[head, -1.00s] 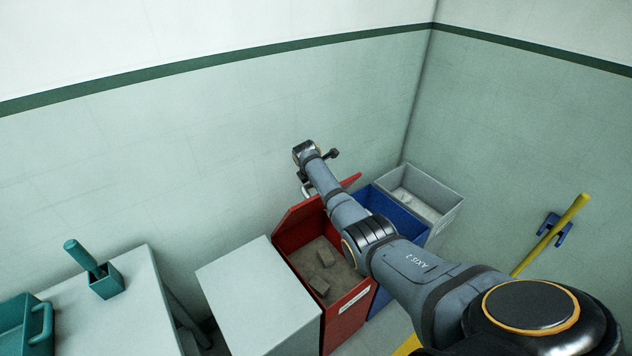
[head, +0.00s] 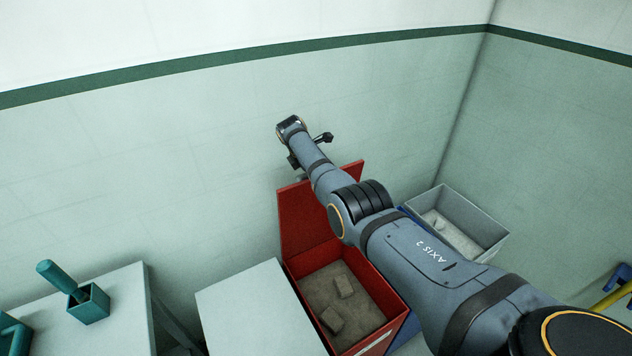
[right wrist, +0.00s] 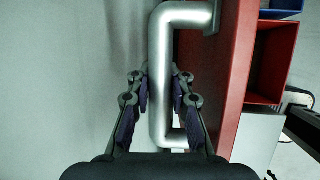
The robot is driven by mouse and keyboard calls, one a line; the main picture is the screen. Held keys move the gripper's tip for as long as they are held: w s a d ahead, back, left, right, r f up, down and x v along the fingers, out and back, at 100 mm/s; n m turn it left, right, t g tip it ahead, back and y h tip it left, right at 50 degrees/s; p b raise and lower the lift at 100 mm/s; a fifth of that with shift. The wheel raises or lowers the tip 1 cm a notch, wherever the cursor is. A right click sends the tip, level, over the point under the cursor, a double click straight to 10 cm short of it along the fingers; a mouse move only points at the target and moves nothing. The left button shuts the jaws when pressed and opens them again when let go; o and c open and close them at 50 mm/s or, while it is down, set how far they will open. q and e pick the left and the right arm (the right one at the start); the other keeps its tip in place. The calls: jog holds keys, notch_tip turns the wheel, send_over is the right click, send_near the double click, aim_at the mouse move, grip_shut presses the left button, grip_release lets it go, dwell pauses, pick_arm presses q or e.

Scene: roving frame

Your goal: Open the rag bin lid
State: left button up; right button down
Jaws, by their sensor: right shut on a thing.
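The red rag bin (head: 388,300) stands below my right arm in the head view, with grey lumps visible on its floor. Its red lid (head: 305,222) stands raised, about upright, near the wall. In the right wrist view the lid (right wrist: 228,75) is seen edge-on, with a silver bar handle (right wrist: 161,75) on it. My right gripper (right wrist: 160,95) is shut on the handle, with a finger on each side of the bar. In the head view the gripper and handle are mostly hidden behind my right arm. My left gripper is not in view.
A pale grey box or cabinet (head: 258,312) stands left of the bin. A blue bin (head: 408,325) and an open grey bin (head: 462,222) stand to the right. A table with a teal holder (head: 88,305) is at lower left. The wall (head: 200,180) is close behind the lid.

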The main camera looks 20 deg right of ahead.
jog(key=shift+w+r, duration=0.25)
jog(key=shift+r, duration=0.05)
jog(key=c, duration=1.7)
grip_release()
jog(key=o, duration=0.5)
jog(key=shift+s, duration=0.15)
jog(key=shift+f, duration=0.1)
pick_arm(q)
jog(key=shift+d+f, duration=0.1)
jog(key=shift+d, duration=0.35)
pick_arm(e)
jog(key=v, duration=1.2)
jog(key=shift+s+a, duration=0.1)
jog(key=shift+s, duration=0.05)
